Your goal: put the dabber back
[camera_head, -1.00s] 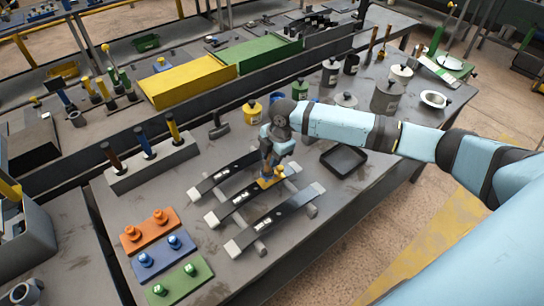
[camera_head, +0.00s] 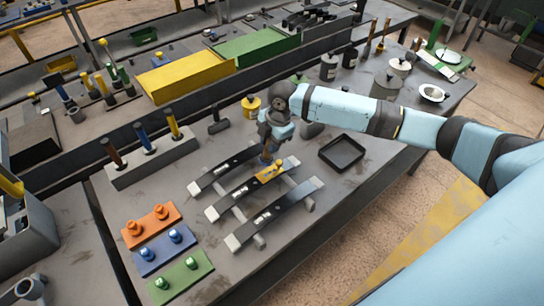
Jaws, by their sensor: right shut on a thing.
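My right gripper (camera_head: 270,146) reaches in from the right and is above the middle leaf spring. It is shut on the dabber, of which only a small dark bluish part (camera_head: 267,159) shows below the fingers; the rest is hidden. Just below it, a yellow patch or piece (camera_head: 268,174) lies on the middle spring (camera_head: 246,195). I cannot tell whether the dabber touches it. Dark springs with pale ends lie on both sides, across two grey rails. A yellow pot (camera_head: 251,104) stands behind the springs. My left gripper is not in view.
A grey block (camera_head: 152,167) holds brown, blue and yellow handles. Orange (camera_head: 150,226), blue (camera_head: 164,250) and green (camera_head: 181,277) plates with knobs lie front left. A black tray (camera_head: 341,153) is right of the springs. Cans and a white bowl (camera_head: 433,93) stand farther back right.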

